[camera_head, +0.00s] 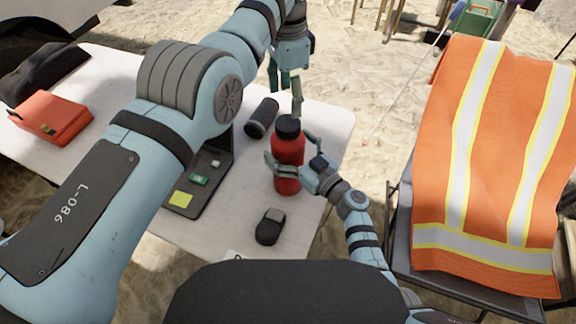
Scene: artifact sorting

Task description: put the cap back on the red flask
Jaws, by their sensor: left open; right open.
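The red flask (288,153) stands upright on the white table near its right edge. A black cap (288,126) sits on its top; I cannot tell how tightly it is seated. My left gripper (285,96) is open above and slightly behind the cap, with one finger pointing down close to it. My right gripper (289,154) comes from the lower right. It is open, with its fingers on either side of the flask body; I cannot tell whether they touch it.
On the white table (325,120), a dark cylinder (262,117) lies behind the flask and a black mouse-like object (270,227) lies in front. A dark tray (205,190) holds small items at left. An orange case (52,118) is far left. An orange vest (490,160) hangs right.

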